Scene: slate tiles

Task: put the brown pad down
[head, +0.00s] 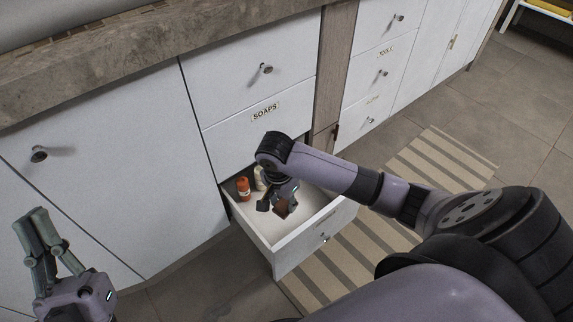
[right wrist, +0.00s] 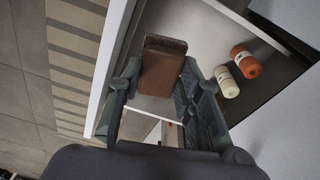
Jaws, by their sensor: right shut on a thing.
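The brown pad (right wrist: 162,68) is held between the fingers of my right gripper (right wrist: 165,100) in the right wrist view. In the head view the pad (head: 281,208) shows as a small brown patch at my right gripper (head: 279,203), which is inside the open drawer (head: 270,238). I cannot tell whether the pad touches the drawer floor.
An orange bottle (head: 243,188) and a cream bottle (head: 260,178) are at the back of the drawer; the orange bottle (right wrist: 245,60) and cream bottle (right wrist: 227,82) lie right of the pad in the wrist view. A striped rug (head: 425,165) lies beyond the drawer front.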

